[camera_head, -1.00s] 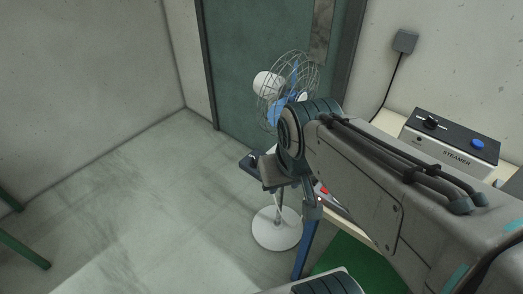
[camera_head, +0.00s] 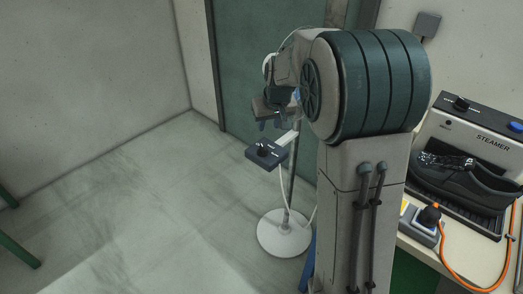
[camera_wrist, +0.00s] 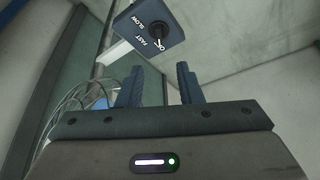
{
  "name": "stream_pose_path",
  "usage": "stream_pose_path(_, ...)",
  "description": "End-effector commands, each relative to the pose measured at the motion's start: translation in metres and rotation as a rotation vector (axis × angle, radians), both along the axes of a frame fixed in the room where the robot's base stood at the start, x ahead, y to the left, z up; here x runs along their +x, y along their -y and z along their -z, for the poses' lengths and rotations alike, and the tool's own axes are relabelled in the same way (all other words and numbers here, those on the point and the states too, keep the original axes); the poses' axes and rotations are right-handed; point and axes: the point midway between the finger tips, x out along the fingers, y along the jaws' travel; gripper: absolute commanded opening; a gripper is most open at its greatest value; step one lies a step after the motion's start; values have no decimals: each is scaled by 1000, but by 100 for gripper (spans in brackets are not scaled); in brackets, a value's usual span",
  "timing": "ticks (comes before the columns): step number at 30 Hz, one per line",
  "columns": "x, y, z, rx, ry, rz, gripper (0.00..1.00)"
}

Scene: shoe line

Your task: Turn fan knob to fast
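The fan's dark blue control box (camera_head: 279,151) sits on a bracket on the fan's pole, with a black knob (camera_head: 263,149) on its face. In the wrist view the knob (camera_wrist: 156,32) is ahead of my gripper (camera_wrist: 159,72), with FAST, SLOW and a partly covered third label beside it. The knob's mark seems to lie by that third label, but it is small. My gripper's fingers are apart with nothing between them, and they do not touch the knob. In the head view my gripper (camera_head: 270,124) is just above the box. The fan head is mostly hidden behind my arm.
The fan's round white base (camera_head: 285,243) stands on the floor. To the right, a steamer (camera_head: 450,130) holding a black shoe (camera_head: 470,184) stands on a bench, with a small control box (camera_head: 418,228) and an orange cable in front.

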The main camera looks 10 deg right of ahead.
Motion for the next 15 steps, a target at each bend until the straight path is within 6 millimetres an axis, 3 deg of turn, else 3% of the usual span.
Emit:
stream_pose_path(8, 18, 0, 27, -5, 1, -4, 33)
stream_pose_path(15, 35, -2, 71, -6, -1, -5, 33)
